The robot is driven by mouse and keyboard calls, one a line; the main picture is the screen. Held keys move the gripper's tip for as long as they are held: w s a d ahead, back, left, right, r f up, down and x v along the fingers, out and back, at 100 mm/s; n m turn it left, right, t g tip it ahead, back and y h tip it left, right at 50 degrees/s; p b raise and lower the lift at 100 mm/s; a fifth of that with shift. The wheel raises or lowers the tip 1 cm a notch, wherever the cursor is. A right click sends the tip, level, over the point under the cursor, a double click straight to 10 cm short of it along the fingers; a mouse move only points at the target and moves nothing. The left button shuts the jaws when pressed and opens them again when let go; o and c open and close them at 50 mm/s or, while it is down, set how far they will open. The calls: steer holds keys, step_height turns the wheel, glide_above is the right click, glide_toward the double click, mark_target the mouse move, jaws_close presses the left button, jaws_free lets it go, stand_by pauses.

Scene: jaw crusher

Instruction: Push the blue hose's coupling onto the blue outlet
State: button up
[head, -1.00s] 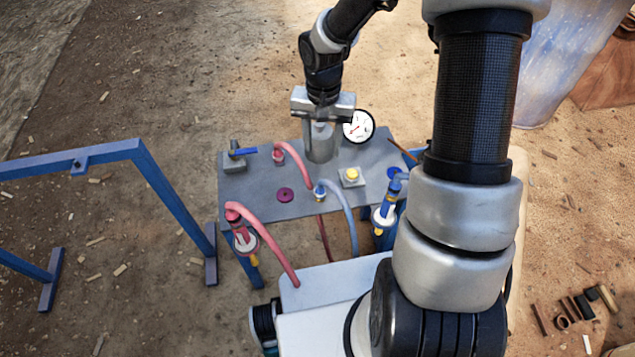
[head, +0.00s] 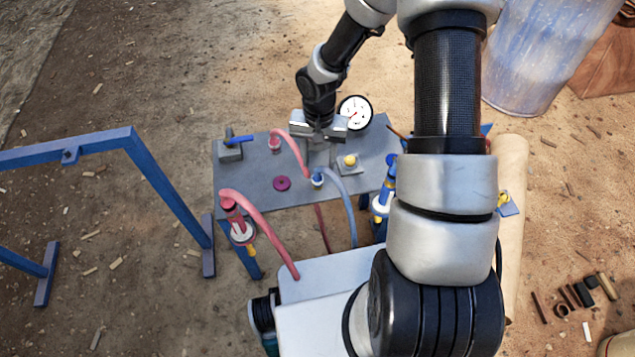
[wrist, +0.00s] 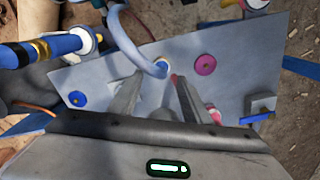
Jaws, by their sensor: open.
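A blue round socket (wrist: 77,98) lies at the panel's edge. I cannot tell which is the outlet.
A red hose (head: 289,143) arches close beside my gripper. A gauge (head: 355,112), yellow button (head: 349,160), magenta disc (head: 282,184) and blue-handled valve (head: 232,147) are on the panel. A red fitting (head: 234,215) stands at the front left. A blue frame (head: 170,190) is at left.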

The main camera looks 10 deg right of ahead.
mark_target(318, 173)
steer(key=shift+f, duration=0.7)
steer(key=shift+f, duration=0.1)
steer(key=f, duration=0.1)
steer(key=f+b, duration=0.1)
steer(key=f, duration=0.3)
steer(key=shift+w+a, duration=0.1)
steer(key=shift+w, duration=0.15)
steer(key=c, duration=1.1)
steer(key=shift+o, duration=0.2)
